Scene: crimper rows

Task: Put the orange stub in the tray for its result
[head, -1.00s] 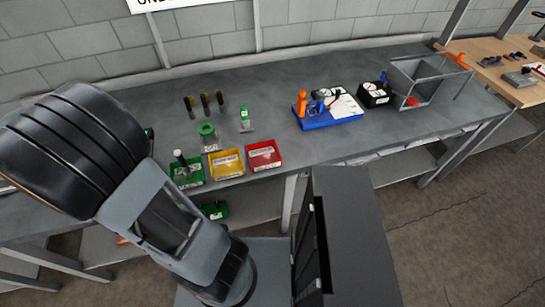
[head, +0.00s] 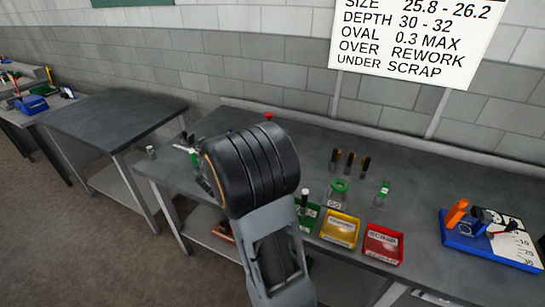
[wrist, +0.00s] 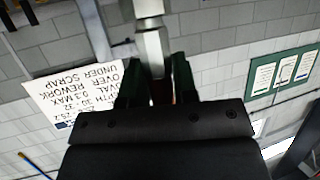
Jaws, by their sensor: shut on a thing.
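My gripper (wrist: 158,92) is shut on a stub with a pale metal hex end (wrist: 152,45), which sticks out beyond the fingers in the wrist view. A green tray (head: 312,227), a yellow tray (head: 340,241) and a red tray (head: 384,254) stand in a row at the bench front. A dark stub with a pale top (head: 304,197) stands upright in the green tray.
Behind the trays are a green-topped jar (head: 338,192), a green-capped item (head: 383,191) and several dark, orange-tipped tools (head: 350,163). A blue gauge board (head: 492,245) lies right. A wall sign (head: 415,40) reads OVER REWORK, UNDER SCRAP. An empty table (head: 110,118) stands left.

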